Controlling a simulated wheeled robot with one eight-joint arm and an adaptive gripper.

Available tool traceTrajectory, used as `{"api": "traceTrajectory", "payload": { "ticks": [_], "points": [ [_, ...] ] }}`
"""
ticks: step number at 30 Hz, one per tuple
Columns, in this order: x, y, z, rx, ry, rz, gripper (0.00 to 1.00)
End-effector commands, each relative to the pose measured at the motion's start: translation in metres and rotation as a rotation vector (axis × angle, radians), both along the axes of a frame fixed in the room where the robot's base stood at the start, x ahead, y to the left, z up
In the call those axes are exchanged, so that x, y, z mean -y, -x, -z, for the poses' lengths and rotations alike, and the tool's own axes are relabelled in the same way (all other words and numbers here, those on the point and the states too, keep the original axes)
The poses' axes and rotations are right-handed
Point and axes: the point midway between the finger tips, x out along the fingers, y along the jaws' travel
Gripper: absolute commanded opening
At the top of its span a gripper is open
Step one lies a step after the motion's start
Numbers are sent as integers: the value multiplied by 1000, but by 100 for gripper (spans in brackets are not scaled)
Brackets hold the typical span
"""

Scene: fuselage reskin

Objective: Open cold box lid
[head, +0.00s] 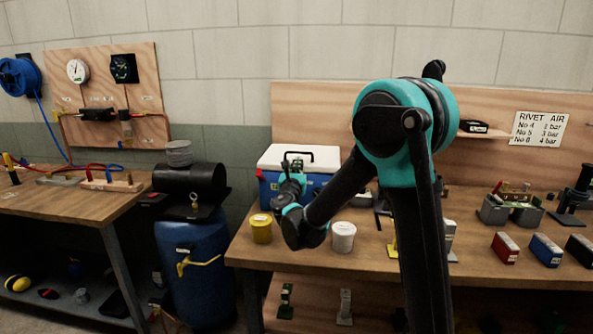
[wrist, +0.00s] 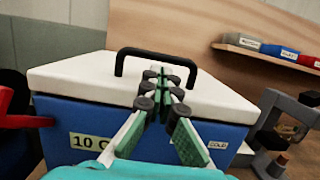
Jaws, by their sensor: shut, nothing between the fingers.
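The cold box is a blue box (wrist: 62,125) with a white lid (wrist: 75,75) and a black bar handle (wrist: 122,60) standing up from the lid. In the head view the blue cold box (head: 264,190) stands on the right bench against the wall, and its white lid (head: 322,160) looks closed. My gripper (wrist: 165,78) is shut and empty. Its fingers point at the front of the lid and overlap the handle in the wrist view; contact cannot be told. In the head view my gripper (head: 291,166) hides part of the box front.
A yellow tub (head: 261,229) and a white tub (head: 343,237) stand on the bench in front of the box. A grey clamp-like tool (wrist: 285,125) is close on its right. A shelf (wrist: 250,52) holds small boxes behind. A blue drum (head: 196,270) stands left of the bench.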

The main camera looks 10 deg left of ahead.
Motion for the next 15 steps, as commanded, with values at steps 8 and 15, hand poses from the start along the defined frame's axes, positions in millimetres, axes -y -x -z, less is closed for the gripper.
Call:
{"api": "traceTrajectory", "payload": {
  "ticks": [8,15],
  "points": [
    [0,-9,-2,0,0,-1,0],
    [0,-9,-2,-1,0,0,0]
  ]
}}
